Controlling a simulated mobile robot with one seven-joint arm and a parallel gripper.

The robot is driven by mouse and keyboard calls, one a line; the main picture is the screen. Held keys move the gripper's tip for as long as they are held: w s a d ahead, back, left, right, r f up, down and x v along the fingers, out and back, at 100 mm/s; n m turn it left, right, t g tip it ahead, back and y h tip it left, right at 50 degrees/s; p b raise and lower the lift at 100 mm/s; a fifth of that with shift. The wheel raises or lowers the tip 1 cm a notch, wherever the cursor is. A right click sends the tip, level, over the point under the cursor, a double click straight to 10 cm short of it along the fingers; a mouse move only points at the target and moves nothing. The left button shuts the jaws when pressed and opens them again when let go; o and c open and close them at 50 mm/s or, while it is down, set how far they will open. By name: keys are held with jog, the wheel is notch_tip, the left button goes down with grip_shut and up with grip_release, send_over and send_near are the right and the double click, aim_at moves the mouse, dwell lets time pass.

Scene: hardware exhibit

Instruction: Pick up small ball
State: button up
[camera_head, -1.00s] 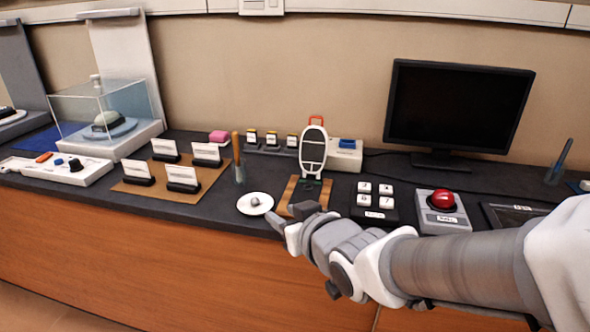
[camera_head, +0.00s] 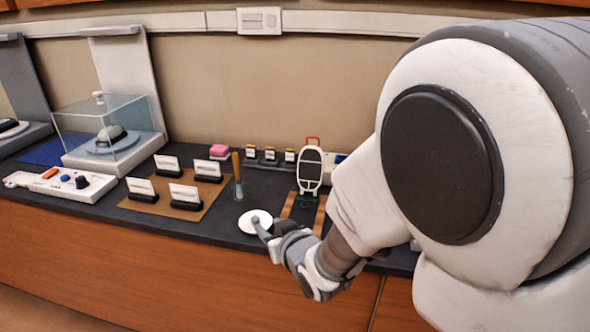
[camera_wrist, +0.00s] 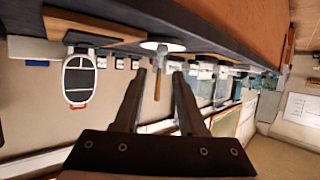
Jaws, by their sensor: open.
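A white round saucer (camera_head: 248,226) lies near the front edge of the dark counter. The earlier head view showed the small grey ball on it. Now my gripper (camera_head: 262,232) overlaps the saucer in the head view, and I cannot make out the ball clearly. In the wrist view, which is upside down, the saucer (camera_wrist: 150,45) is beyond my fingertips. The two fingers are apart with nothing held between them.
A wooden-handled tool (camera_head: 237,178) stands upright behind the saucer. A wooden board (camera_head: 288,208) with a white-framed oval panel (camera_head: 310,168) is close on the right. Several label cards on a brown mat (camera_head: 212,190) are to the left. My arm hides the right side.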

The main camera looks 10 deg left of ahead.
aim_at(256, 221)
jog(key=x, duration=0.2)
jog(key=shift+w+a+f, duration=0.15)
jog(key=shift+w+f, duration=0.1)
jog(key=shift+w+a+f+b, duration=0.9)
jog(key=shift+w+a+f, duration=0.2)
jog(key=shift+w+f, duration=0.1)
jog(key=shift+w+a+f, duration=0.15)
jog(key=shift+w+a, duration=0.15)
jog(key=shift+w, duration=0.25)
grip_shut()
